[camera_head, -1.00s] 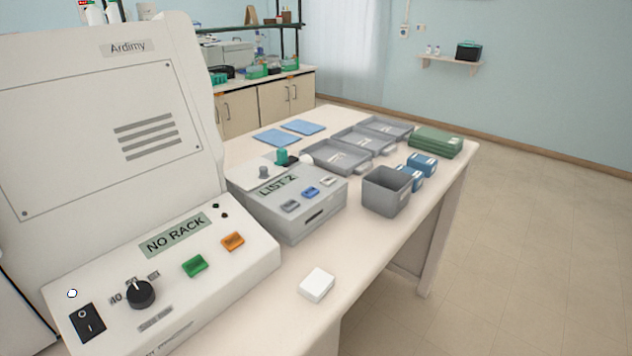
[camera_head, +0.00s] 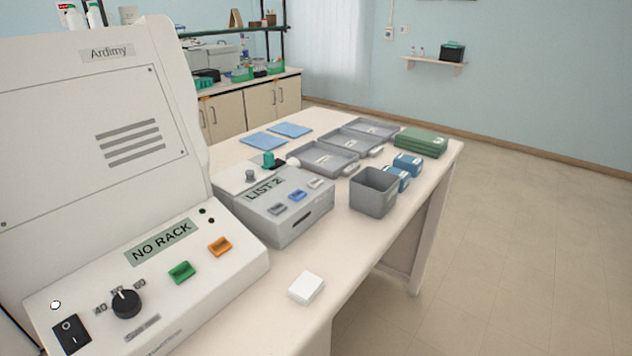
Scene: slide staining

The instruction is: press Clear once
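The grey box-shaped device (camera_head: 290,228) stands on the table in the middle of the view, its display (camera_head: 264,191) reading "LIST 2". Its sloped front has a grey button (camera_head: 277,209), a blue button (camera_head: 297,196) and a whitish button (camera_head: 315,184). Their labels are too small to read, so I cannot tell which one is Clear. The large white Ardimy machine (camera_head: 225,275) at the left has a display (camera_head: 161,242) reading "NO RACK", a green button (camera_head: 181,272) and an orange button (camera_head: 220,246). My gripper is not in view.
A small white block (camera_head: 306,287) lies near the table's front edge. A grey open bin (camera_head: 373,196), blue boxes (camera_head: 408,163), grey trays (camera_head: 323,158) and a green stack (camera_head: 420,143) stand further along. The floor (camera_head: 510,240) at the right is clear.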

